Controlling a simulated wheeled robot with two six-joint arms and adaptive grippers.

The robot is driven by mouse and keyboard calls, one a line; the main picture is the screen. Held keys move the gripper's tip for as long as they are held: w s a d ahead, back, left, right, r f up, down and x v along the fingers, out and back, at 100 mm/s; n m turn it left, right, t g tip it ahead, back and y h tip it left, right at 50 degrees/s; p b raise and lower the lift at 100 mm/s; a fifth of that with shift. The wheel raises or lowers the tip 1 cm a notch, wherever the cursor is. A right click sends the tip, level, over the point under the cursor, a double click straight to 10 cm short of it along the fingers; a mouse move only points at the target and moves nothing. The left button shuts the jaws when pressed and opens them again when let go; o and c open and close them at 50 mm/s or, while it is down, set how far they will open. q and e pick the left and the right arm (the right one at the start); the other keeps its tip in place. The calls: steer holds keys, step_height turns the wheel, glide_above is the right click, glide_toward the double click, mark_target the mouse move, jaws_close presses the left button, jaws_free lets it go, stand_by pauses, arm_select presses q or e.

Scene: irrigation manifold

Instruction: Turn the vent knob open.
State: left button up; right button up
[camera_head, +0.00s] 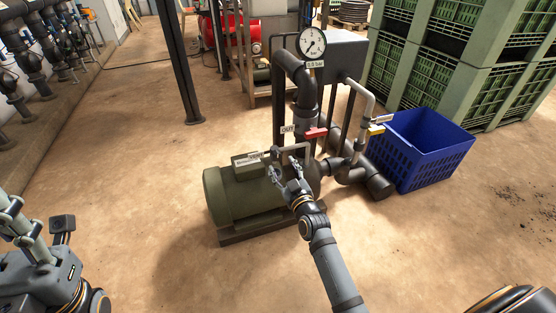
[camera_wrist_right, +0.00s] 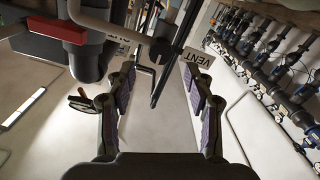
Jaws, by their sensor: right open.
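The vent knob (camera_wrist_right: 160,50) shows in the right wrist view as a small dark rounded piece at the end of a light pipe, beside a white VENT label (camera_wrist_right: 197,58). In the head view the label (camera_head: 256,156) shows above the green motor, and the knob is too small to make out surely. My right gripper (camera_head: 287,176) is open below and in front of this pipe. In the wrist view its fingers (camera_wrist_right: 158,105) are spread wide, with the knob beyond the tips, apart from them. My left gripper (camera_head: 22,215) is partly in view at the left edge; its jaws are unclear.
A green motor pump (camera_head: 235,195) stands under my right gripper. A red valve handle (camera_head: 316,133) and a pressure gauge (camera_head: 311,42) are close by. A blue crate (camera_head: 425,150) stands to the right, before stacked green crates (camera_head: 430,75). The front floor is clear.

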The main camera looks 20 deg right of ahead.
mark_target(277, 157)
steer(key=w+b, duration=0.1)
steer(key=w, duration=0.4)
jaws_close()
